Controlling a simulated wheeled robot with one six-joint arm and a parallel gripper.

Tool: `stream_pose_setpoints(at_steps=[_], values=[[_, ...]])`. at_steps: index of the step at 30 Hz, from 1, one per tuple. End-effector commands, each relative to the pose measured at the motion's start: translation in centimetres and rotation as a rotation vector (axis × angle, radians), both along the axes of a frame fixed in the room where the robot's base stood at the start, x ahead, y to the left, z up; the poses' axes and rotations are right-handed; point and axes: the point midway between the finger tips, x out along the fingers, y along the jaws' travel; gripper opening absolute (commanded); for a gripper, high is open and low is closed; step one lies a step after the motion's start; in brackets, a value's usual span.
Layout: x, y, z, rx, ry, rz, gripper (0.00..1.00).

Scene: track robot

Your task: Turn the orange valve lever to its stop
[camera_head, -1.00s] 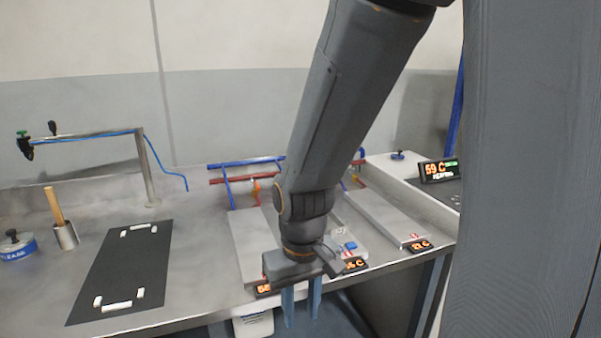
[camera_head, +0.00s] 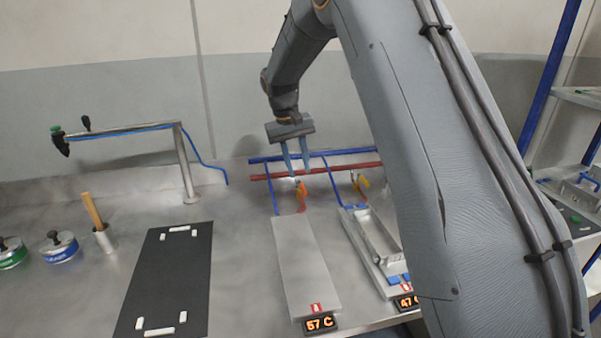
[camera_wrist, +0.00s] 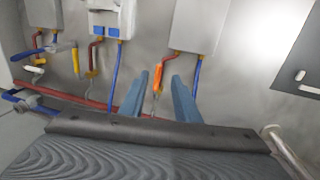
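The orange valve lever (camera_head: 300,188) is on the pipework behind the left grey plate, close to the red pipe. It also shows in the wrist view (camera_wrist: 158,77), roughly upright in the picture. My gripper (camera_head: 297,173) is above and around this spot at the back of the table, pointing down. Its two blue fingers are apart. In the wrist view my gripper (camera_wrist: 160,82) has one finger on each side of the lever, with visible gaps. I cannot tell whether the fingertips reach down to the lever's height.
A yellow lever (camera_head: 361,183) sits to the right, behind a plate holding a metal tray (camera_head: 372,237). Red (camera_head: 340,169) and blue (camera_head: 265,159) pipes run along the back. The grey plate (camera_head: 305,265) has a 57 C display (camera_head: 320,323). A black mat (camera_head: 165,280) lies left.

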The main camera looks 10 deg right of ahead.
Motion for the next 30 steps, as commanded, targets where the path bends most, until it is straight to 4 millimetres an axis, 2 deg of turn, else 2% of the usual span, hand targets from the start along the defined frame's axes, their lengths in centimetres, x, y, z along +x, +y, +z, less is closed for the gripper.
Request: stream_pose_setpoints(at_steps=[5,18,24,30], values=[[0.7,-0.4,-0.5,-0.008,0.001,-0.008,0.29],[0.7,-1.8,-6.5,-0.007,0.0,-0.01,0.29],[0.7,-1.8,-7.4,-0.007,-0.002,-0.009,0.29],[0.8,-1.7,-7.4,-0.007,-0.002,-0.007,0.29]])
